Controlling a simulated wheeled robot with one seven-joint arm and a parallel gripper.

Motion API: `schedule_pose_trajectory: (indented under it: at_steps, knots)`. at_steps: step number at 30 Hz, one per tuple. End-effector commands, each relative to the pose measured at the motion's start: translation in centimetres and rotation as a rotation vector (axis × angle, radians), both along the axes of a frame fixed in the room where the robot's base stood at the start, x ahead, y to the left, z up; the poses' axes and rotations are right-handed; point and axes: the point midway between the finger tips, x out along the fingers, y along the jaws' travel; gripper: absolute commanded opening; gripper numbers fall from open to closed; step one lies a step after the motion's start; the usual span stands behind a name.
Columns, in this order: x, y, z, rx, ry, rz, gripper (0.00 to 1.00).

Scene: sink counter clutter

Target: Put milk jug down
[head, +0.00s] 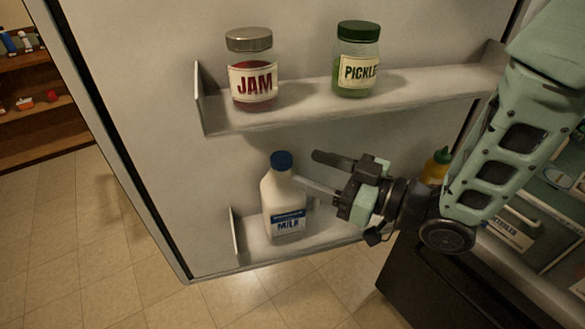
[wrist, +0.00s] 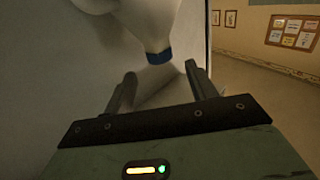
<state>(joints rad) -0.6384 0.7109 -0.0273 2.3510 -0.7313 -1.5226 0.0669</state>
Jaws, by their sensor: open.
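The milk jug (head: 275,200) is white with a blue cap and a blue MILK label. It stands upright on the lower shelf (head: 258,254) of the open fridge door in the head view. My gripper (head: 308,168) is open, just right of the jug's upper part. Its lower finger reaches close to the jug's shoulder; I cannot tell whether they touch. In the wrist view the jug (wrist: 135,22) appears cap down beyond the two parted fingers (wrist: 160,88), with nothing between them.
A jam jar (head: 252,82) and a pickle jar (head: 357,72) stand on the upper door shelf (head: 300,105) above my gripper. A yellow bottle with a green cap (head: 434,168) is behind my arm, by the fridge interior. Open tiled floor (head: 90,260) lies left of the door.

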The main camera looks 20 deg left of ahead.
Motion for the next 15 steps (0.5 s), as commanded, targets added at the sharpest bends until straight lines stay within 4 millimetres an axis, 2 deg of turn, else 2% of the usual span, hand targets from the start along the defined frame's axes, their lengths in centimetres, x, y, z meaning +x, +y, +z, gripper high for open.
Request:
schedule_pose_trajectory:
  at_steps: [1, 6, 10, 15]
  knots:
    - [-0.1, -1.2, -0.3, 0.000, -0.001, -0.005, 0.56]
    - [-0.7, -3.7, -0.2, 0.000, -0.001, -0.003, 0.56]
    - [-1.0, -4.8, -0.1, 0.000, -0.001, -0.002, 0.56]
    - [-1.2, -5.1, 0.0, 0.000, 0.000, 0.000, 0.56]
